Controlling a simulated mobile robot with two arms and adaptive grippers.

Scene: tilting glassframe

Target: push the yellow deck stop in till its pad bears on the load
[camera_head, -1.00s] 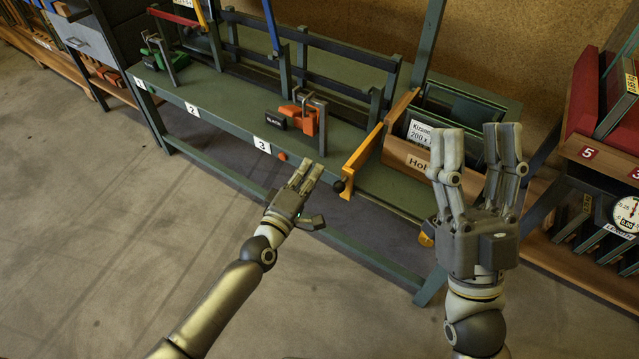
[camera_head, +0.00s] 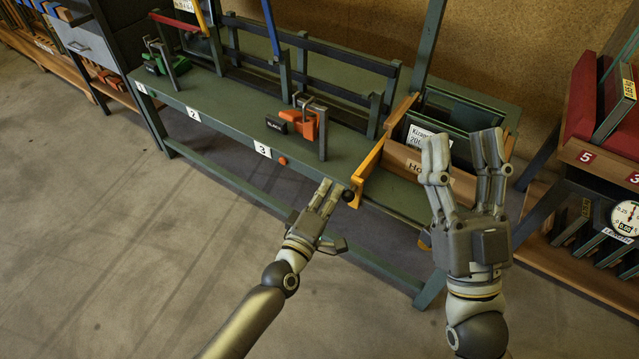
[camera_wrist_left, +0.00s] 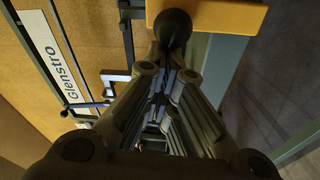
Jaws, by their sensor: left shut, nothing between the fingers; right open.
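The yellow deck stop (camera_head: 368,172) is a slanted yellow bar at the bench's right end, beside a wooden box (camera_head: 405,160). A round black knob (camera_head: 348,196) sits at its near end. My left gripper (camera_head: 329,188) is shut and empty, its fingertips just left of the knob. My right gripper (camera_head: 462,160) is open and empty, in front of the box.
The green bench (camera_head: 225,120) carries an orange clamp (camera_head: 305,124), a green clamp (camera_head: 155,62) and a dark rail frame (camera_head: 330,45). A shelf (camera_head: 590,160) with a dial stands at the right. The floor (camera_head: 130,230) in front is clear.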

